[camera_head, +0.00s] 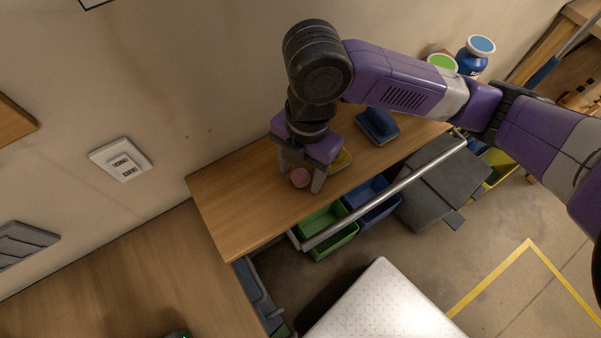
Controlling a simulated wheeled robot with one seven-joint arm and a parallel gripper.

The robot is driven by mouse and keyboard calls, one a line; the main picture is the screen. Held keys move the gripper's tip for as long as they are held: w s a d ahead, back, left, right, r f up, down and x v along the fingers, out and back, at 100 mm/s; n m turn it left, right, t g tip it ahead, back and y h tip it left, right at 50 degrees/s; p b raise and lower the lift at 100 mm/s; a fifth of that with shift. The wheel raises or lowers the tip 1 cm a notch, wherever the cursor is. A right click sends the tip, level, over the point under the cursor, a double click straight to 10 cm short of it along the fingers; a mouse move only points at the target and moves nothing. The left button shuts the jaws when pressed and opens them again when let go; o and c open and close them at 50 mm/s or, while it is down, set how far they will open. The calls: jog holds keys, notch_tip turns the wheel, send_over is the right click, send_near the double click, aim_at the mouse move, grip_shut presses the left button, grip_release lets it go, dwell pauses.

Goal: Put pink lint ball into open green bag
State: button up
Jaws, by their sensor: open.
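The pink lint ball (300,177) is a small round pink thing at the wooden shelf's middle. My gripper (302,181) points down over the shelf with its fingers apart, one on each side of the ball. I cannot tell whether either finger touches it. No open green bag is clearly in view. A dark green thing (175,334) is cut off by the bottom edge, and I cannot tell what it is.
The wooden shelf (222,222) stands against the wall. Green (328,232) and blue (372,203) bins sit below, behind a metal rail (385,193). A wooden surface (120,285) lies lower left.

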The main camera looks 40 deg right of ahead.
grip_shut()
dwell(0.4)
